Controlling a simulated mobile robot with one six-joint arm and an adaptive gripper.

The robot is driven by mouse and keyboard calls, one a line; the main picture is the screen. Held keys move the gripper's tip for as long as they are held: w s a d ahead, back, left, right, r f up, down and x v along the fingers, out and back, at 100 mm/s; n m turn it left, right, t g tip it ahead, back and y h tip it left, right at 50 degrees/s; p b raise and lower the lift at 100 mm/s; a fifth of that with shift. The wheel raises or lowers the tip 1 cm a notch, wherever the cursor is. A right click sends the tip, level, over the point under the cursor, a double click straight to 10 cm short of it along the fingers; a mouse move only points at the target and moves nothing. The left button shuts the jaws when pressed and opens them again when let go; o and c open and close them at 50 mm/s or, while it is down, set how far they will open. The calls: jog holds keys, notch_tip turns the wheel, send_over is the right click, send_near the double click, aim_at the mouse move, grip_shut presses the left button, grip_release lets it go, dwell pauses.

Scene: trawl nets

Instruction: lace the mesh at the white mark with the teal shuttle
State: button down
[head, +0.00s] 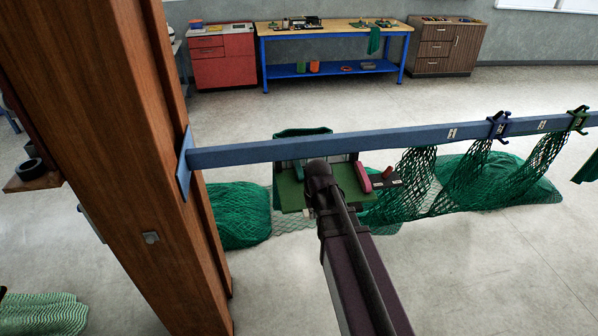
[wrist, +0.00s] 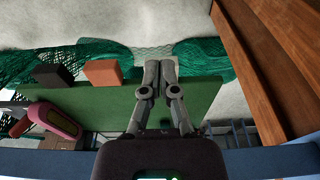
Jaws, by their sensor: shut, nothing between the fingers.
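My gripper (wrist: 159,72) is shut and empty in the wrist view, with its fingertips over the edge of a green board. In the head view my arm and the blue beam hide its fingers. Green mesh (head: 470,175) hangs from the beam at the right in the head view, and more mesh (wrist: 198,54) lies beyond the board in the wrist view. I cannot make out a white mark on the mesh; white number tags (head: 452,133) sit on the beam.
The blue beam (head: 260,151) runs right from a wooden post (head: 115,130). Clamps (head: 499,125) grip the beam. A workbench (head: 335,30) stands far back.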

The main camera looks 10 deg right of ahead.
aim_at(298, 168)
jog(key=w+r+t+p, duration=0.1)
jog(key=w+r+p, duration=0.4)
jog(key=w, duration=0.6)
notch_tip(298, 168, up, 3)
jog(key=shift+w+f+t+p, duration=0.1)
jog(key=shift+w+t+p, duration=0.25)
jog(key=shift+t+p, duration=0.05)
jog(key=shift+a+f, duration=0.1)
jog(key=b+x, duration=1)
jog(key=shift+f, duration=0.15)
jog(key=w, duration=0.2)
jog(key=shift+w+r, duration=0.3)
jog(key=shift+w, duration=0.7)
jog(key=w, duration=0.6)
jog(key=shift+s, duration=0.1)
